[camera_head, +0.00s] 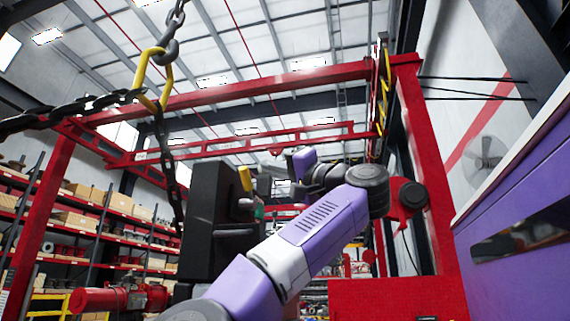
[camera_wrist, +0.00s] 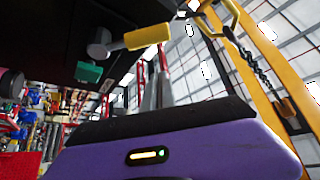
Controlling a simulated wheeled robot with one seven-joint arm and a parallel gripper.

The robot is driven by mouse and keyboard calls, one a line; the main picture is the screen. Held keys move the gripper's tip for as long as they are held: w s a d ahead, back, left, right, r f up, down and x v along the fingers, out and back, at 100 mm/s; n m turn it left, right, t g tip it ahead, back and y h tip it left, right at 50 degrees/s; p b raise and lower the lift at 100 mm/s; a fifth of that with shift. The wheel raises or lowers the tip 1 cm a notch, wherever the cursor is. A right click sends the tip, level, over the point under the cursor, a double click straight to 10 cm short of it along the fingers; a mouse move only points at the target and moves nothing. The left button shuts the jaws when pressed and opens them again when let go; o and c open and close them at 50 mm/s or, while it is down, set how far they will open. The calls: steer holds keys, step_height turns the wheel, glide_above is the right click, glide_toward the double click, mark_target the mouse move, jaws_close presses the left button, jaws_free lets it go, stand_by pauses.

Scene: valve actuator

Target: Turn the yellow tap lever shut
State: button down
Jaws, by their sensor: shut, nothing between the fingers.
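The yellow tap lever (camera_head: 245,179) stands nearly upright on the right side of a large black valve body (camera_head: 203,222) in the head view. In the wrist view, the lever (camera_wrist: 148,37) reaches right from a round grey hub (camera_wrist: 98,44), with the dark valve body behind it. My gripper (camera_wrist: 158,72) shows as two grey fingers close together beyond my purple wrist housing. It is shut and empty, and its tips are near the lever's free end. I cannot tell whether they touch it. In the head view the fingers are hard to make out.
A green part (camera_wrist: 89,72) sits below the hub. A dark chain with a yellow link (camera_head: 153,75) hangs left of the valve body. A red frame (camera_head: 425,170) stands around the area. Shelves (camera_head: 90,225) are at the left and a purple-and-white structure (camera_head: 515,220) at the right.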

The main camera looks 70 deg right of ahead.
steer(key=shift+w+a+f+p, duration=0.4)
steer(key=shift+w+a+f, duration=0.55)
steer(key=shift+a+f, duration=0.25)
